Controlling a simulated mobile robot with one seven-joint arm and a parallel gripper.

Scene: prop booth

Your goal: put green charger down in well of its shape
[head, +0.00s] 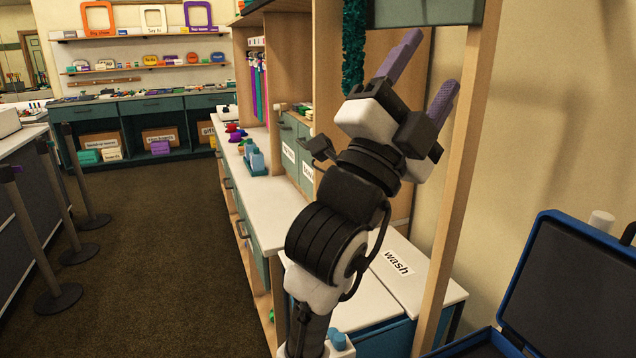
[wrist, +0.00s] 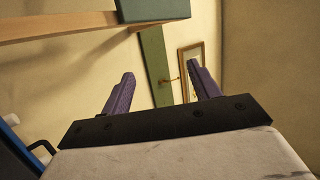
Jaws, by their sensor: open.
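My gripper (head: 428,66) is raised in the upper middle of the head view, its two purple fingers spread apart and pointing up and to the right. It is open, with nothing between the fingers. I cannot make out a green charger in either view. No well of its shape can be picked out. An open dark case with a blue rim (head: 577,285) stands at the lower right of the head view, and most of its inside is cut off.
A wooden post (head: 462,170) rises close beside my gripper. A white lid marked "wash" (head: 397,270) lies below. A white counter (head: 236,165) with small coloured things runs along the left of my arm. Posts (head: 32,235) stand at far left; the brown floor (head: 150,230) between is clear.

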